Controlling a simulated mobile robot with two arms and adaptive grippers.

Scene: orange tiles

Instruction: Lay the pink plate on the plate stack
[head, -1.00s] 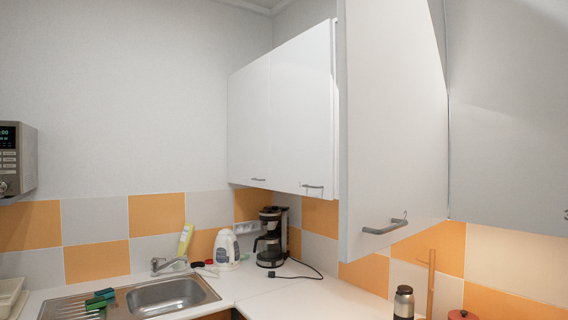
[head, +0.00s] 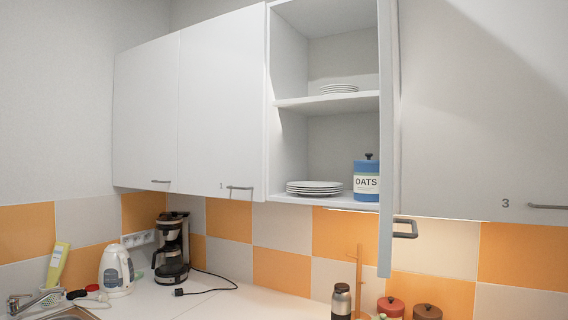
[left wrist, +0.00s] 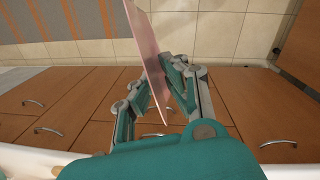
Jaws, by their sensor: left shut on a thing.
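The pink plate (left wrist: 146,42) shows in the left wrist view, seen nearly edge-on as a thin tilted slab. My left gripper (left wrist: 158,80) is shut on it, with the fingers on both sides. In the head view, a stack of white plates (head: 314,187) sits on the lower shelf of the open wall cabinet. A smaller stack of white plates (head: 339,88) sits on the upper shelf (head: 330,103). Neither gripper shows in the head view, and my right gripper is in no view.
A blue OATS canister (head: 367,180) stands right of the lower stack. The open cabinet door (head: 387,140) is seen nearly edge-on at the cabinet's right side. A coffee maker (head: 171,250), a kettle (head: 116,270) and a dark bottle (head: 341,302) stand on the counter below.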

